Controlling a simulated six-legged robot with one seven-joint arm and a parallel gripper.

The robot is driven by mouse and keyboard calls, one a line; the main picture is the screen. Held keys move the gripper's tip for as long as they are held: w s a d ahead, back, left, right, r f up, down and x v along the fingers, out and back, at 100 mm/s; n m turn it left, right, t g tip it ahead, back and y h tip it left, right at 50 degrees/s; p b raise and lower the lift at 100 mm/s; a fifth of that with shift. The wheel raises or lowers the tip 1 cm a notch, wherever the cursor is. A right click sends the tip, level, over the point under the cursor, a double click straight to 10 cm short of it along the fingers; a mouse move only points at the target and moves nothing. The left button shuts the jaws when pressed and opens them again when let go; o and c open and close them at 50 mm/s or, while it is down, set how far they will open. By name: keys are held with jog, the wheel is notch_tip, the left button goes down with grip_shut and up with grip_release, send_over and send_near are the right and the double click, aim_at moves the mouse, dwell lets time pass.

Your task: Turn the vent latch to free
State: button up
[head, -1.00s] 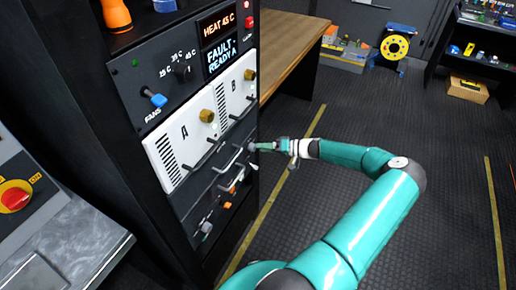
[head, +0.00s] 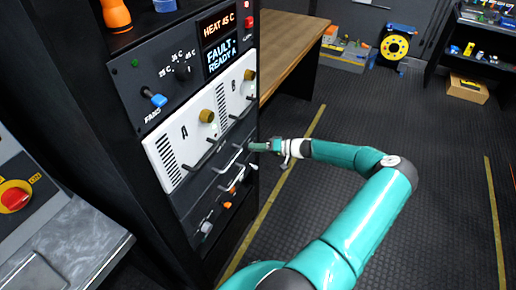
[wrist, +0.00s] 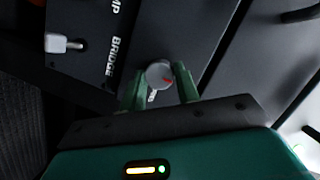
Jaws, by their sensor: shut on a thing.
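In the head view my gripper (head: 254,147) reaches in from the right to the rack front, at the right end of the dark panel below the white modules. The knob is hidden there by my fingers. The direction the latch points is hard to read.
The rack carries white modules A (head: 180,145) and B with bar handles, and a blue fans switch (head: 158,100). Orange and white controls (head: 229,205) sit below my gripper. In the wrist view, a white toggle (wrist: 62,43) is at left. Open floor (head: 380,130) lies right.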

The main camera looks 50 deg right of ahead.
jog(key=m+t, duration=0.1)
jog(key=m, duration=0.5)
jog(key=m+t+y, duration=0.1)
jog(key=m+t, duration=0.1)
jog(key=m, duration=0.3)
jog(key=m+t+y, duration=0.1)
jog(key=m, duration=0.5)
jog(key=shift+f+m+t, duration=0.3)
jog(key=shift+f+t, duration=0.1)
dwell(0.5)
jog(key=o, duration=1)
jog(key=shift+c, duration=0.2)
